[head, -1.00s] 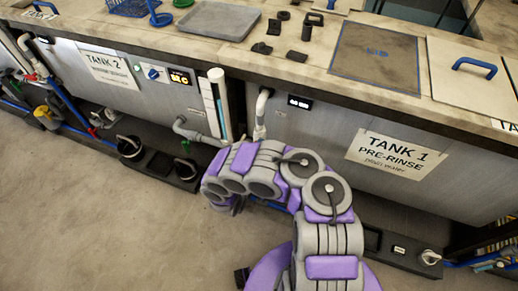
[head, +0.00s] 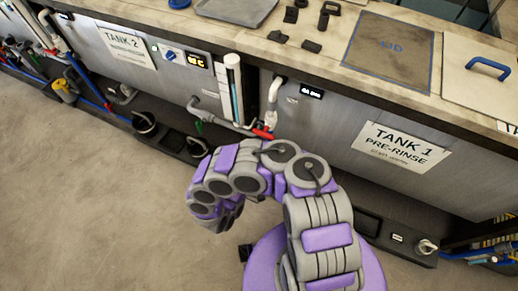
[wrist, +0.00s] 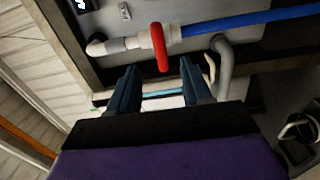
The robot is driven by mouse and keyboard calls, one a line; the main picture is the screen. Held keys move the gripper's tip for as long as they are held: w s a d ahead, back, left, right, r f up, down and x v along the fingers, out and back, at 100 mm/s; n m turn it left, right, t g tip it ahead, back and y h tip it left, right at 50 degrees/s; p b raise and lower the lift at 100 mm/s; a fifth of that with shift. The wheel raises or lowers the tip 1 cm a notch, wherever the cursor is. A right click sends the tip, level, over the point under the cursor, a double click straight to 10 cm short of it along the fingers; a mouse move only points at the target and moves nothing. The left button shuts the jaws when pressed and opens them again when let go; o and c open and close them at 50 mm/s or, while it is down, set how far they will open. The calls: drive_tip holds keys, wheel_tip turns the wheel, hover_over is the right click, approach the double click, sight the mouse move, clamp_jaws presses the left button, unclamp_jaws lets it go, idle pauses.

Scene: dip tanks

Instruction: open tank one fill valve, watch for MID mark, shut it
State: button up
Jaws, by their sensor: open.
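The tank 1 front carries a "TANK 1 PRE-RINSE" sign (head: 400,146) in the head view. A red valve handle (head: 263,132) shows just above my arm, low on the pipework left of that sign. In the wrist view the red handle (wrist: 159,46) lies across a white pipe that joins a blue one. My gripper (wrist: 160,84) is open and empty, its two dark fingers pointing at the handle, which appears beyond the tips and between them. In the head view my arm hides the gripper. A sight tube (head: 234,90) stands left of the handle; its marks are too small to read.
The "TANK 2" sign (head: 124,42) is further left. A small lit display (head: 311,91) sits on tank 1. A grey bent pipe (wrist: 222,65) is right of the handle in the wrist view. A ledge with a black cup (head: 144,122) runs along the floor.

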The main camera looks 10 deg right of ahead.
drive_tip(key=shift+v, duration=1.05)
